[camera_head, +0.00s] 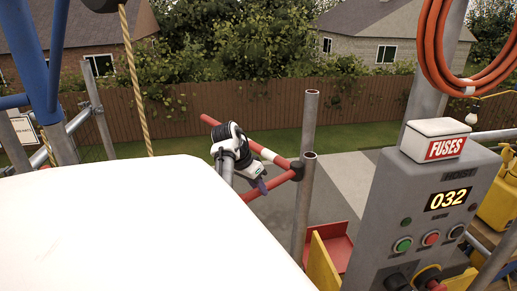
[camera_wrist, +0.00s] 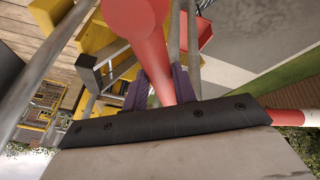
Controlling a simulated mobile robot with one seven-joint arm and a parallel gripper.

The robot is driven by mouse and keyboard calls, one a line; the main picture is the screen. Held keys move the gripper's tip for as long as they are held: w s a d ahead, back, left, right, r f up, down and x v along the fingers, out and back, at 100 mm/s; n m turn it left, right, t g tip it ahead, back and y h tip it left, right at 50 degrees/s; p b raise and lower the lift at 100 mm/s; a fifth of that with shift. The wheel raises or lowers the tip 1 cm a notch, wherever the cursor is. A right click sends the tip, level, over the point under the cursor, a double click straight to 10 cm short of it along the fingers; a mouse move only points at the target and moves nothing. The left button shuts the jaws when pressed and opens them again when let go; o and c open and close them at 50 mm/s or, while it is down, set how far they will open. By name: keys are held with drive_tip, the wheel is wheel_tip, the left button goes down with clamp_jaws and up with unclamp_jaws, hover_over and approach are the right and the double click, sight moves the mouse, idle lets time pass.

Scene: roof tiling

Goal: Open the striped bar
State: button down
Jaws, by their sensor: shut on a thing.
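The striped bar (camera_head: 267,154) is red with a white band and slants across the gap by two grey upright posts in the head view. A plain red length (camera_head: 278,179) runs from a dark joint at the posts toward the lower left. My gripper (camera_head: 261,184), with purple fingers, is at this red length. In the wrist view the purple fingers of my gripper (camera_wrist: 154,88) lie on either side of a red bar (camera_wrist: 161,82) and are shut on it. A red and white part of the striped bar (camera_wrist: 286,117) shows at the right. The fingertips' contact is partly hidden.
A grey hoist panel (camera_head: 373,234) with buttons and an "032" display stands at right, with a white FUSES box (camera_head: 436,140) on it. A red and yellow tray (camera_head: 333,250) lies below the posts. A rope (camera_head: 134,80) hangs at left. A wooden fence (camera_head: 270,105) stands beyond.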

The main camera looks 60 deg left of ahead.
drive_tip(key=shift+r, duration=0.1)
drive_tip(key=c, duration=1.1)
unclamp_jaws()
drive_tip(key=b+v, duration=0.2)
drive_tip(key=v, duration=1.1)
drive_tip(key=shift+s+r, duration=0.15)
drive_tip(key=shift+r, duration=0.2)
